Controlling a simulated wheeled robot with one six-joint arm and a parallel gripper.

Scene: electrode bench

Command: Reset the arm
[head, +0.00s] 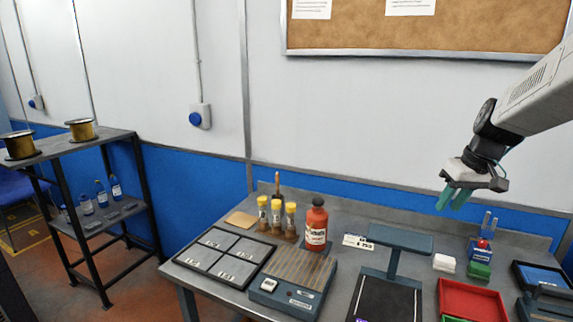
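My gripper (452,201) hangs in the air at the right, above the back of the grey bench (224,297). It has two teal fingers pointing down, with a small gap between them and nothing held. My grey arm reaches in from the upper right edge. The gripper is apart from everything on the bench.
Below the gripper are a grey raised stand (400,238), white and green blocks, and a red tray (470,300). A red bottle (316,226), yellow-capped vials (276,217) and a sectioned tray (262,248) stand left. A black shelf (70,147) is far left. Air around the gripper is clear.

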